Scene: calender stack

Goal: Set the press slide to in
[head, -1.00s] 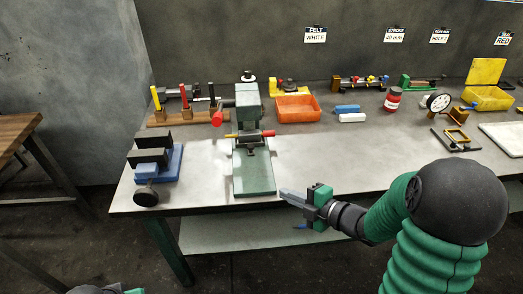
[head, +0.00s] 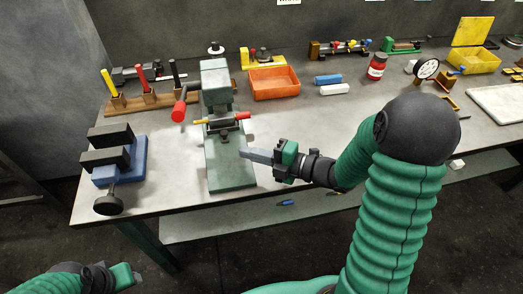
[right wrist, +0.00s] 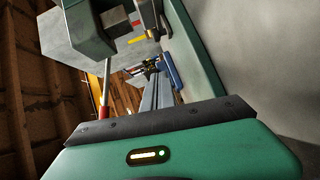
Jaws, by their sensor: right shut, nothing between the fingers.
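The green press (head: 218,90) stands near the table's front edge, left of centre in the head view. Its slide (head: 225,122) crosses the front of the column, with a yellow end at left and a red end at right. A lever with a red grip (head: 180,106) hangs at the press's left side. My right gripper (head: 244,153) is shut and empty, its tips over the right side of the press base (head: 232,177), below the slide's red end. The right wrist view shows the press close up, partly cropped (right wrist: 90,25). My left gripper (head: 125,275) is low at bottom left, off the table.
A blue vise (head: 122,168) stands left of the press. Behind are a wooden rack of coloured handles (head: 150,103), an orange tray (head: 274,83), blue and white bars (head: 328,80) and a red jar (head: 377,66). The table front right of the press is clear.

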